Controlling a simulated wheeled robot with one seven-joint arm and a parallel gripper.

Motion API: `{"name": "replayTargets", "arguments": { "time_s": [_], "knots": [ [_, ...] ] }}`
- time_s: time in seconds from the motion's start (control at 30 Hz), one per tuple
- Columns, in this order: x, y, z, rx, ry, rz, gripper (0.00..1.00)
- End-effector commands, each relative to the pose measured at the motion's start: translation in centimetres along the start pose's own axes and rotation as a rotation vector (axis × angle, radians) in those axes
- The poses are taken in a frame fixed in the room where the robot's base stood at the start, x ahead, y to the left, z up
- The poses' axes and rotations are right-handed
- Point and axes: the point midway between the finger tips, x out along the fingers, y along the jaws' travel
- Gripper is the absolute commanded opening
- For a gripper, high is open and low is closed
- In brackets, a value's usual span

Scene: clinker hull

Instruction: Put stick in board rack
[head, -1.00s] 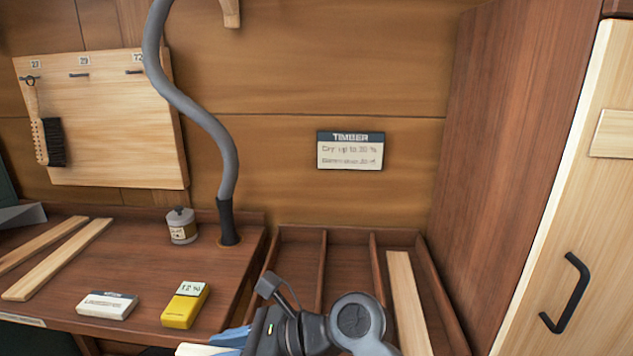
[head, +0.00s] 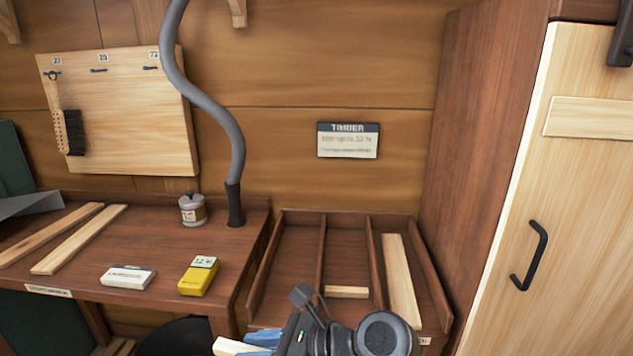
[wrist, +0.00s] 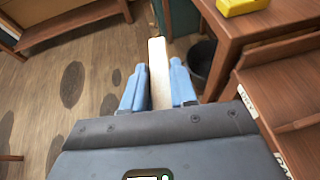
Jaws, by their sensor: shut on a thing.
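My gripper (wrist: 158,88) has blue fingers shut on a pale wooden stick (wrist: 159,70) in the wrist view. The stick points out ahead between the fingers, above the floor and beside the workbench. In the head view the stick's pale end (head: 229,346) shows at the bottom edge, left of my wrist. The board rack (head: 285,262) is an open brown tray with divided slots, behind and above my gripper in the picture. A pale board (head: 401,280) lies in its right slot and a short pale piece (head: 346,292) shows in its middle slot. The left slot looks empty.
The workbench (head: 150,242) left of the rack bears a yellow meter (head: 198,277), a white box (head: 128,277), a small tin (head: 192,210) and two strips. A grey hose (head: 213,115) rises from it. A dark bin (wrist: 203,62) stands below. A tall cabinet (head: 545,180) borders the right.

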Motion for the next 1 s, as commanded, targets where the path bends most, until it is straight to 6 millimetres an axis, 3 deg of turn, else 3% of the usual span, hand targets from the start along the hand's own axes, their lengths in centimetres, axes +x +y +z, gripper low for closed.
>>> {"name": "replayTargets", "arguments": {
  "time_s": [0.27,0.53,0.8,1.0],
  "knots": [
    [-3.2,-2.9,-5.8,0.080,0.003,-0.182,0.00],
    [-9.1,-5.7,-14.7,0.209,0.002,-0.490,0.00],
    [-15.4,-5.5,-22.8,0.345,0.001,-0.818,0.00],
    [-19.3,-3.9,-27.0,0.444,0.000,-1.058,0.00]
  ]
}}
